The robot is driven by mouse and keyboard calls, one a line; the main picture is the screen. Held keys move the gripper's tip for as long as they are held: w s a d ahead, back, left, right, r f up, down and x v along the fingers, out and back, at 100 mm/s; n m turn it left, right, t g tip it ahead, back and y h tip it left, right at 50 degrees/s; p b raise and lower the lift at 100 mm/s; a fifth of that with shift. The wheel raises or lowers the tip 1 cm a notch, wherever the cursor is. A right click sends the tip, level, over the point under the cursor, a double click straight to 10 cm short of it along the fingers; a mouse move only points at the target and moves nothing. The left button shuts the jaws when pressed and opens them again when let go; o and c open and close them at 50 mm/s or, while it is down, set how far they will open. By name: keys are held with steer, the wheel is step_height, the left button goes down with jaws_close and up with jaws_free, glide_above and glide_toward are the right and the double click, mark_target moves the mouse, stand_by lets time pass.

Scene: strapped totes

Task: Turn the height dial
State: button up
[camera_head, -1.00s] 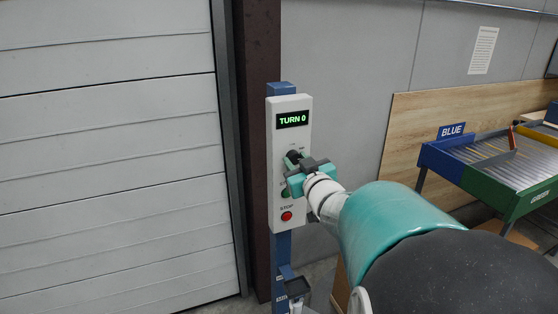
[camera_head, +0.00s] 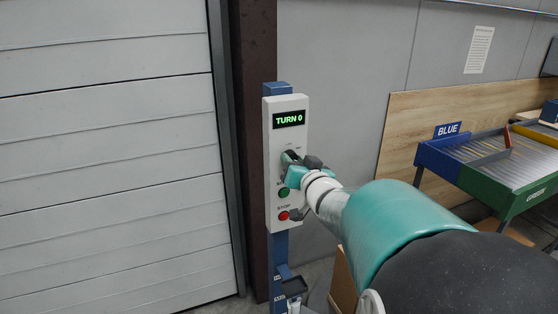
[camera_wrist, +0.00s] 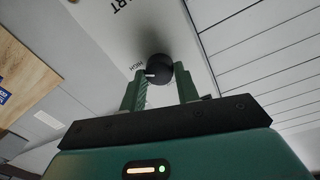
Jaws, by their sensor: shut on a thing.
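The height dial is a round black knob (camera_wrist: 159,67) on the white control panel (camera_head: 272,190). In the wrist view its white mark points toward the printed word HIGH. My gripper (camera_wrist: 160,82) is shut on the dial, with one green finger on each side of it. In the head view my gripper (camera_head: 291,159) covers most of the dial, and only a dark bit of it shows. The panel's display (camera_head: 289,119) reads TURN 0 in green.
Below the dial are a green button (camera_head: 284,192) and a red button (camera_head: 283,216) marked STOP. A blue post (camera_head: 281,250) carries the panel. A shutter door (camera_head: 110,160) is at left. A conveyor (camera_head: 480,170) with a BLUE sign stands at right.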

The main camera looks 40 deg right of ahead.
steer(key=shift+r, duration=0.1)
stand_by(0.4)
steer(key=o, duration=1)
